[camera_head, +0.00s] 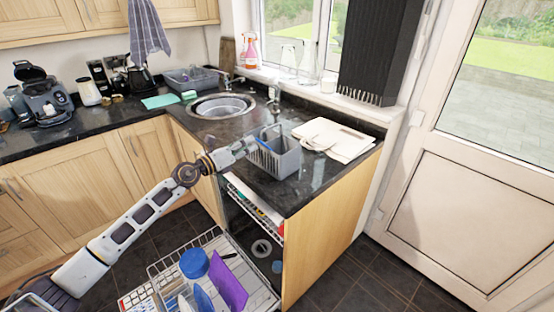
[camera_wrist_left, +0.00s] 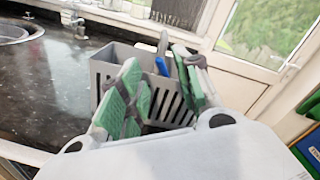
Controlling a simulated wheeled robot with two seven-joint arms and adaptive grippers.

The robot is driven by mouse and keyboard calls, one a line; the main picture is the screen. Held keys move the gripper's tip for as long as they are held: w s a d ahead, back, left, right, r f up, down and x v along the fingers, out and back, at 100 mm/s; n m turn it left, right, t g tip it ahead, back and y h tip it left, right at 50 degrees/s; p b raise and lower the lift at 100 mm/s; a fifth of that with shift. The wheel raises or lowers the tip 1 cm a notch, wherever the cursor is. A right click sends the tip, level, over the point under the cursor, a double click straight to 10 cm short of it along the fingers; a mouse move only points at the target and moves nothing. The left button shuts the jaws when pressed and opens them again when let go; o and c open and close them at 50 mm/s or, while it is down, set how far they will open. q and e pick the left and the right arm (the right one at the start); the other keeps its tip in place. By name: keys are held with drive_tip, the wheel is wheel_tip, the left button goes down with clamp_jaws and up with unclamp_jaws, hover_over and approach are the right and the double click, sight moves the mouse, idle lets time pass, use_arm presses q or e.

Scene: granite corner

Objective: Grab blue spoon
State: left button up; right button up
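A grey slotted cutlery caddy (camera_head: 286,158) stands on the dark counter near its front edge. It also shows in the left wrist view (camera_wrist_left: 104,72). A blue handle, probably the blue spoon (camera_wrist_left: 162,66), sticks up inside the caddy; its lower part is hidden. In the head view only a small bit of blue (camera_head: 262,145) shows at the caddy's left side. My left gripper (camera_head: 252,144) is at the caddy's left side. In the left wrist view its green-padded fingers (camera_wrist_left: 158,72) are spread, with the blue handle seen between them. My right gripper is not in view.
A sink (camera_head: 222,106) lies behind the caddy, with a tap beside it. White boards (camera_head: 345,138) lie right of the caddy. Below, an open dishwasher has a pulled-out rack (camera_head: 165,264) with a blue cup and a purple item. The counter left of the caddy is clear.

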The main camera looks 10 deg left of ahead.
use_arm(q)
drive_tip(key=x, duration=0.3)
drive_tip(key=shift+w+d+f, duration=0.15)
drive_tip(key=shift+w+d, duration=0.05)
drive_tip(key=shift+w, duration=0.05)
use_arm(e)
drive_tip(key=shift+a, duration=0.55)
use_arm(q)
drive_tip(key=shift+c, duration=0.4)
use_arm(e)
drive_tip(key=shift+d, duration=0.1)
use_arm(q)
clamp_jaws()
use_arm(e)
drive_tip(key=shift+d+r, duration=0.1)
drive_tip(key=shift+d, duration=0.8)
